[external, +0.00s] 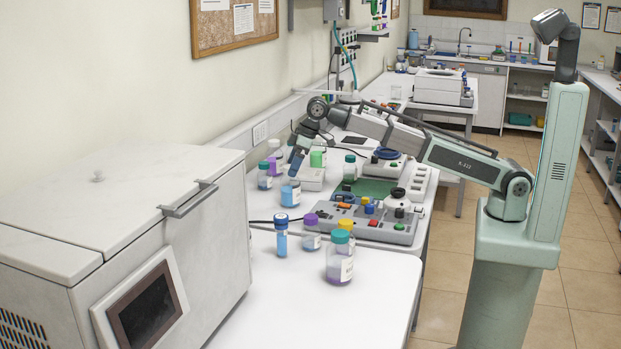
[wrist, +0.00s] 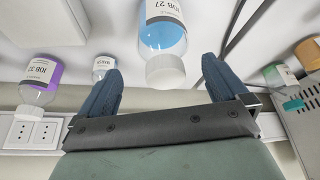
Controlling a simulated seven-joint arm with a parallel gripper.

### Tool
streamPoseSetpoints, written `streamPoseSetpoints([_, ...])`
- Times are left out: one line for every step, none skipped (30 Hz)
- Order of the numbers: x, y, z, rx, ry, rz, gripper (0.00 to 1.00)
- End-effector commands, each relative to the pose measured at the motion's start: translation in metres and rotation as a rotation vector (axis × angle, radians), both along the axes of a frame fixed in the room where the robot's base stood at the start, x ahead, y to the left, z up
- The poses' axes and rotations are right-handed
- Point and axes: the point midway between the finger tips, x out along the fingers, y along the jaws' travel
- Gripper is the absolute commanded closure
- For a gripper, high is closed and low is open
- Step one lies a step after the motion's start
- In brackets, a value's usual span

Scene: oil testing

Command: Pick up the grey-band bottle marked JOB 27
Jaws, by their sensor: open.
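A clear bottle with blue liquid and a pale grey-white cap (wrist: 165,40) lies between my fingers in the wrist view, its cap towards my gripper. Its label shows upside down and seems to read JOB 27, though the last digit is hard to read. In the external view this blue bottle (external: 290,194) stands just under my fingers.
A small pale-capped bottle (wrist: 103,66) is beside the left finger. Teal-capped (external: 264,176) and green-capped bottles (external: 349,168) stand near my gripper. A control panel (external: 365,222) lies to the right. More bottles stand on the front table (external: 340,315) by a large white machine (external: 200,235).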

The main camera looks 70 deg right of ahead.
Motion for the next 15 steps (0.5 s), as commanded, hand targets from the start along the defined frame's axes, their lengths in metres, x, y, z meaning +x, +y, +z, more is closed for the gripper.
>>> streamPoseSetpoints([0.002,0.002,-0.004,0.0,0.001,0.0,0.0])
streamPoseSetpoints([0.004,0.003,-0.007,0.0,0.001,0.0,0.0])
streamPoseSetpoints([0.006,0.006,-0.01,0.0,0.001,0.0,0.0])
streamPoseSetpoints([0.008,0.007,-0.013,0.0,0.001,0.0,0.0])
streamPoseSetpoints([0.01,0.009,-0.016,0.0,0.001,0.0,0.0])
streamPoseSetpoints([0.012,0.011,-0.021,-0.001,0.002,0.0,0.0])
streamPoseSetpoints([0.013,0.011,-0.025,-0.001,0.002,0.0,0.0])
streamPoseSetpoints([0.015,0.011,-0.029,0.0,0.002,-0.001,0.0])
streamPoseSetpoints([0.016,0.012,-0.032,0.0,0.001,-0.001,0.0])
streamPoseSetpoints([0.017,0.012,-0.035,0.0,0.0,-0.001,0.0])
streamPoseSetpoints([0.018,0.013,-0.037,0.0,0.0,0.0,0.0])
streamPoseSetpoints([0.018,0.013,-0.039,0.0,0.001,0.0,0.0])
streamPoseSetpoints([0.019,0.013,-0.04,0.0,0.0,0.0,0.0])
streamPoseSetpoints([0.019,0.013,-0.041,0.0,0.0,0.0,0.0])
streamPoseSetpoints([0.019,0.013,-0.041,0.0,0.0,0.0,0.0])
